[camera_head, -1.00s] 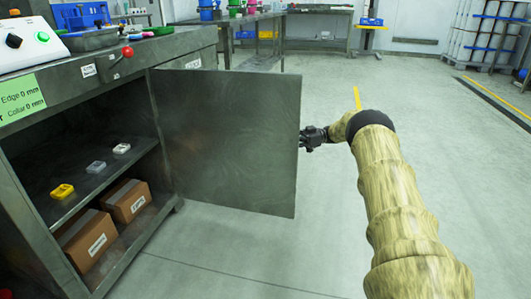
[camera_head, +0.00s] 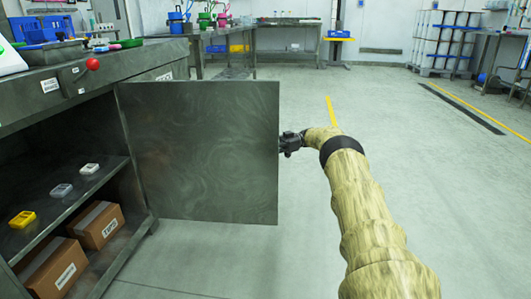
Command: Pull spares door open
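The spares door (camera_head: 200,152) is a grey metal panel. It stands swung wide open, hinged at the right side of the cabinet opening. My gripper (camera_head: 284,143) is small and black in this view, at the door's outer free edge. The door's edge hides its fingertips, so I cannot tell whether they are closed on a handle. The open cabinet shows a shelf (camera_head: 95,188) with a yellow part (camera_head: 22,219), a grey part (camera_head: 61,190) and a white part (camera_head: 90,168). Below stand two cardboard boxes (camera_head: 97,226).
The bench (camera_head: 45,105) above the cabinet carries a red knob (camera_head: 93,64) on its front and trays on top. The floor (camera_head: 420,190) right of the door is clear. Another table (camera_head: 225,34) stands behind, and racks of drums (camera_head: 443,42) stand at the far right.

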